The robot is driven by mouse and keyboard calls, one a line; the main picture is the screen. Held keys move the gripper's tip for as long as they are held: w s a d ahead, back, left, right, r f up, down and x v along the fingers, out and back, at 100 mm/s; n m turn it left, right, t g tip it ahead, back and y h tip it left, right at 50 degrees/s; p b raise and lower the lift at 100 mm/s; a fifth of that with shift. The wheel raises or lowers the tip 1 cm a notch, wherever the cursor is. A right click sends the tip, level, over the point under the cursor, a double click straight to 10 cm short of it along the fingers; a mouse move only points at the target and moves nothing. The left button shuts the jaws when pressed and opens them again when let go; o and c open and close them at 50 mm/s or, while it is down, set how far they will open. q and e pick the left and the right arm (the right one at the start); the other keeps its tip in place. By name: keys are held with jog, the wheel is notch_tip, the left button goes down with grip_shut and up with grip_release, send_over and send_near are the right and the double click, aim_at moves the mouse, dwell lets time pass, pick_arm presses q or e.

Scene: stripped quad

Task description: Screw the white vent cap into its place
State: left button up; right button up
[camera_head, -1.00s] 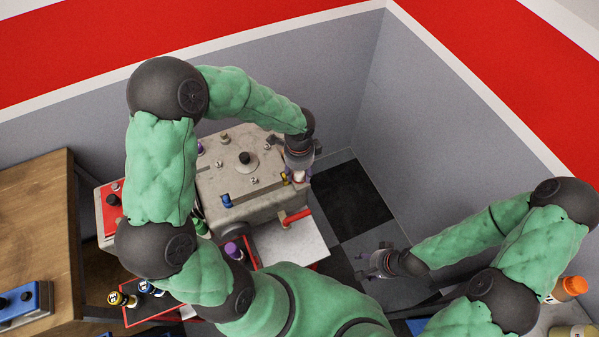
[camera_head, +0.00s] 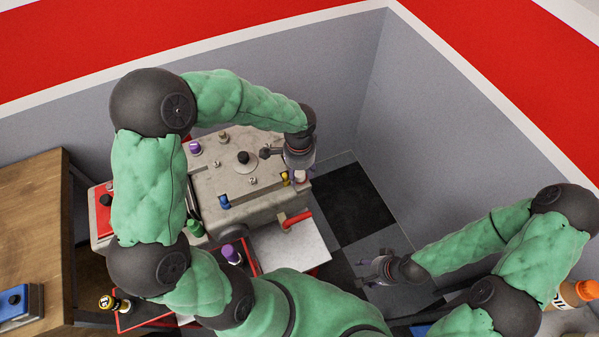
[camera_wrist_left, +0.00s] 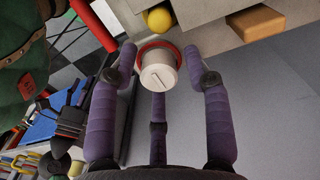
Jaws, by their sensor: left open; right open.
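The white vent cap (camera_wrist_left: 158,76), with a slot across its top, shows in the left wrist view with a red ring (camera_wrist_left: 154,46) behind its base. In the head view the cap (camera_head: 301,176) is at the right front corner of the grey machine (camera_head: 240,208), under my left gripper. How deep it sits is hidden. My left gripper (camera_wrist_left: 159,62) is open, its purple fingers spread around the cap with gaps visible at the sides. My right gripper (camera_head: 376,269) is open and empty, away to the right above the floor.
A yellow knob (camera_head: 285,178) stands close to the cap; a blue one (camera_head: 225,202) and a black one (camera_head: 244,157) are further left. A red handle (camera_head: 297,219) sticks out below. A white panel (camera_head: 300,248) lies in front. Floor at right is clear.

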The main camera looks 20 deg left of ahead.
pick_arm(q)
grip_shut()
jog(key=shift+r+m+p, duration=0.15)
jog(key=shift+m+p, duration=0.45)
jog(key=shift+m, duration=0.5)
